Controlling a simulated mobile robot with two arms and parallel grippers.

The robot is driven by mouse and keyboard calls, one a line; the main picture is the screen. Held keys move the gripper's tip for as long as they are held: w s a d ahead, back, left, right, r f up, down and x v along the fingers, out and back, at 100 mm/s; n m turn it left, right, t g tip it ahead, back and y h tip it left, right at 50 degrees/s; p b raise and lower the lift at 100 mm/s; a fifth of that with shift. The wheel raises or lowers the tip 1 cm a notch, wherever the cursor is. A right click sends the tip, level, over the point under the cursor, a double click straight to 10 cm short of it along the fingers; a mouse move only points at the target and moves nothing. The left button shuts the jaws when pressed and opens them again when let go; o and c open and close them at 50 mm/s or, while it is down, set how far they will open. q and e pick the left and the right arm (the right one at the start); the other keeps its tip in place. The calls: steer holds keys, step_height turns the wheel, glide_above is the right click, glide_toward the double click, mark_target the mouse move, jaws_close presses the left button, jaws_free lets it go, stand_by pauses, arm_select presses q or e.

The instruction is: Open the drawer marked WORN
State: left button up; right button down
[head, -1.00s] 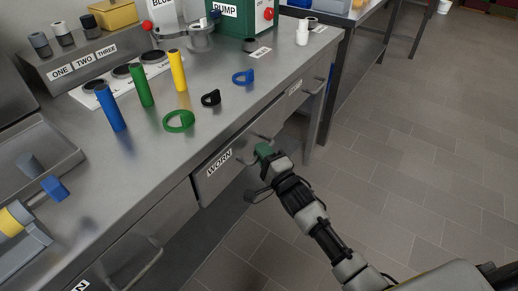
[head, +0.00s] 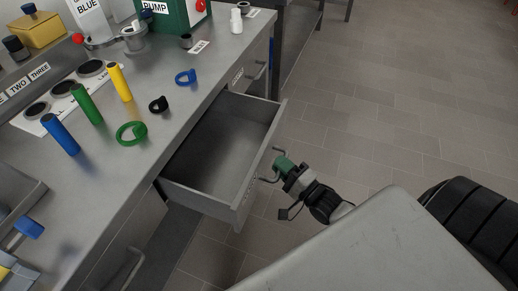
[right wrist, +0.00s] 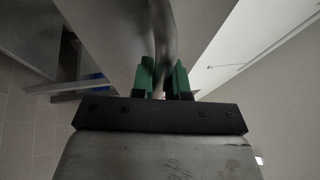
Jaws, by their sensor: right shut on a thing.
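The WORN drawer (head: 198,201) stands pulled out from the steel bench, and its grey interior looks empty. Its label cannot be read from this angle now. My right gripper (head: 277,170) is at the drawer's front, shut on the bar handle (head: 277,150). In the right wrist view the green fingers (right wrist: 162,78) stand on either side of the handle bar (right wrist: 163,35). My left gripper is not in view.
On the bench top (head: 165,140) stand a blue cylinder (head: 60,135), a green cylinder (head: 87,104) and a yellow cylinder (head: 119,82), with several rings near the drawer. A green pump box (head: 170,14) stands behind. Tiled floor (head: 390,120) is clear at right.

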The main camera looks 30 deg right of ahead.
steer(key=s+d+p, duration=0.2)
steer(key=s+d, duration=0.4)
steer(key=s, duration=0.2)
steer(key=shift+s+d, duration=0.3)
steer(key=shift+d, duration=0.1)
steer(key=c, duration=1.1)
jaws_free()
steer(key=shift+c, duration=0.2)
steer(key=v, duration=1)
steer(key=shift+s+b, duration=0.35)
steer(key=shift+b, duration=0.05)
steer(key=shift+d+f, duration=0.1)
steer(key=shift+f, duration=0.05)
